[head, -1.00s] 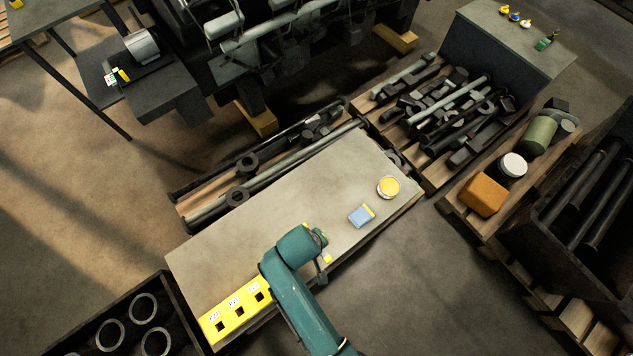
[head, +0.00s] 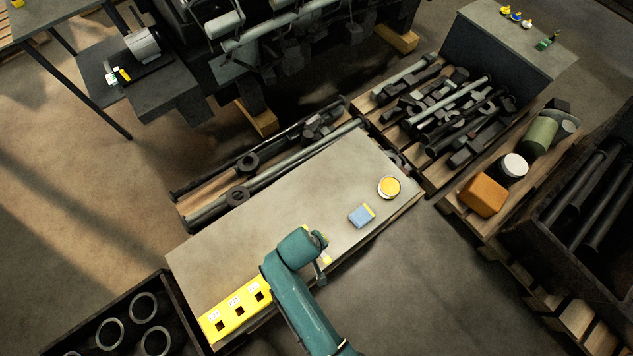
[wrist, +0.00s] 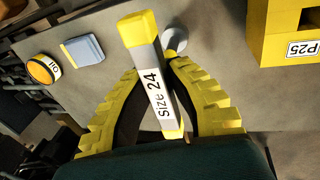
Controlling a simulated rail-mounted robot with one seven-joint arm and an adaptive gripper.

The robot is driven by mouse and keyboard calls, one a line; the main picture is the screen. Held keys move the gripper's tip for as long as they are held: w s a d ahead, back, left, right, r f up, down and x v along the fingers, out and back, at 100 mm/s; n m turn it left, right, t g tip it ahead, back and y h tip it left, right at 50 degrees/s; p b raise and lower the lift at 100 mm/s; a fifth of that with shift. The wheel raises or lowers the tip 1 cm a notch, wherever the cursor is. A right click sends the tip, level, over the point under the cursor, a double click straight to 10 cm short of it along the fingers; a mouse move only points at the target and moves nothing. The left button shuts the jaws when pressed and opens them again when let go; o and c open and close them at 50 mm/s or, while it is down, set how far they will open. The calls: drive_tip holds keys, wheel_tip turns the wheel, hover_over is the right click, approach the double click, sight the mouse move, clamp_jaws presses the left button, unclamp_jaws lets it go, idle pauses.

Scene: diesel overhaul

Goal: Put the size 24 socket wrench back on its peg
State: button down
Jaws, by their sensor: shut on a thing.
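My gripper (wrist: 158,78) is shut on the size 24 socket wrench (wrist: 158,95), between its two yellow ribbed fingers. The wrench has a grey shank marked "Size 24", a yellow end towards the top of the wrist view and a rounded grey part beside it. In the head view my arm hides most of the gripper and wrench, over the front part of the bench. The yellow peg block (head: 237,311) has several square openings and white labels; it stands at the bench's front left corner. It also shows at the right of the wrist view (wrist: 285,28), with a "P25" label.
A blue box (head: 361,216) and a yellow-topped tin (head: 388,187) stand on the right part of the bench (head: 270,215). The bench middle is clear. A dark crate of rings (head: 160,285) lies beyond the left end, and pallets of metal parts (head: 440,105) lie behind.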

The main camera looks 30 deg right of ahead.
drive_tip(key=shift+a+b+x, duration=0.25)
drive_tip(key=shift+b+x, duration=0.5)
drive_tip(key=shift+x, duration=0.4)
drive_tip(key=shift+c, duration=1.9)
unclamp_jaws()
drive_tip(key=shift+s+f, duration=0.1)
drive_tip(key=p+v, duration=0.3)
drive_tip(key=d+p+v, duration=0.1)
drive_tip(key=p+v, duration=0.2)
drive_tip(key=d+p+v, duration=0.1)
drive_tip(key=p+v, duration=0.2)
drive_tip(key=shift+w+r+p, duration=0.25)
drive_tip(key=shift+r+p, duration=0.05)
drive_tip(key=shift+p, duration=0.1)
drive_tip(key=shift+f, duration=0.1)
